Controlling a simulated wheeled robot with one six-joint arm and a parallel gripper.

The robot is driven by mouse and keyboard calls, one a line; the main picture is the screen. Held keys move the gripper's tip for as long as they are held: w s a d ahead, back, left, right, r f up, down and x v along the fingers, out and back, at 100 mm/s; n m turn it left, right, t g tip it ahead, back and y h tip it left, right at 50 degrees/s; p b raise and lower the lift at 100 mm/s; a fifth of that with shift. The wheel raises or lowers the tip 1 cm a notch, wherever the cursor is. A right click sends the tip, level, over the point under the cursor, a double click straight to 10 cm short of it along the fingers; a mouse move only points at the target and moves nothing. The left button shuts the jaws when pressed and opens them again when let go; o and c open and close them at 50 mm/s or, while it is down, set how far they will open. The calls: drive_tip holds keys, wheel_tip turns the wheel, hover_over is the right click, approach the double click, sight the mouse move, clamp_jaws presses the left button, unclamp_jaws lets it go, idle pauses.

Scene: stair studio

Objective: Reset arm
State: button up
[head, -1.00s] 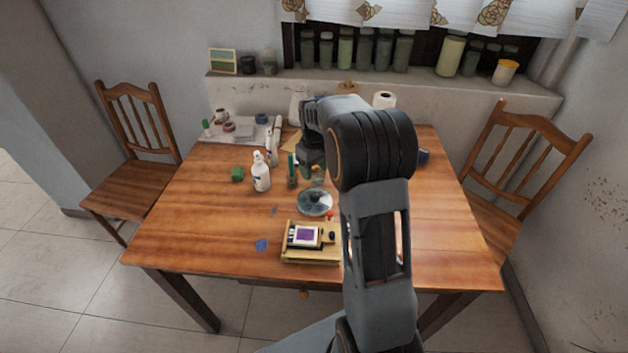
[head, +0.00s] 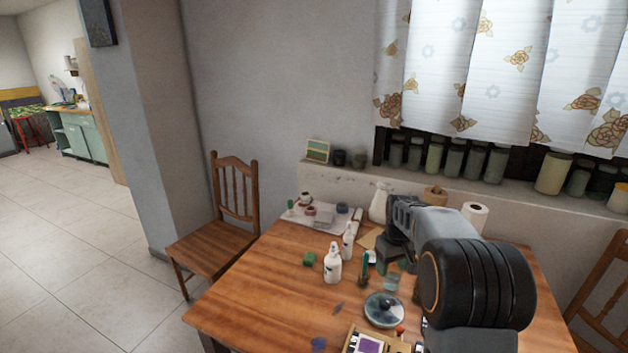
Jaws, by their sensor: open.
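My arm (head: 470,285) reaches up from the lower right of the head view and out over the wooden table. Its far end, with my gripper (head: 392,258), is above the table near the white bottles. The fingertips are small and partly hidden by the wrist; nothing can be seen held in them. My gripper is open.
Chairs stand at the left (head: 213,240) and right (head: 607,280). Jars line the windowsill. Open tiled floor (head: 90,260) lies at the left.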

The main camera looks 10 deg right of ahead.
drive_tip(key=s+a+r+t+p, duration=0.1)
drive_tip(key=s+a+r, duration=0.1)
drive_tip(key=s, duration=0.5)
drive_tip(key=s+a+r+m+t+p, duration=0.1)
drive_tip(key=s+a+r, duration=0.1)
drive_tip(key=s+a, duration=0.3)
drive_tip(key=s+a+r+m+t+p, duration=0.1)
drive_tip(key=s+a+r, duration=0.2)
drive_tip(key=s, duration=0.7)
drive_tip(key=shift+s+a+p, duration=0.25)
drive_tip(key=shift+a+p, duration=0.05)
drive_tip(key=shift+a, duration=0.15)
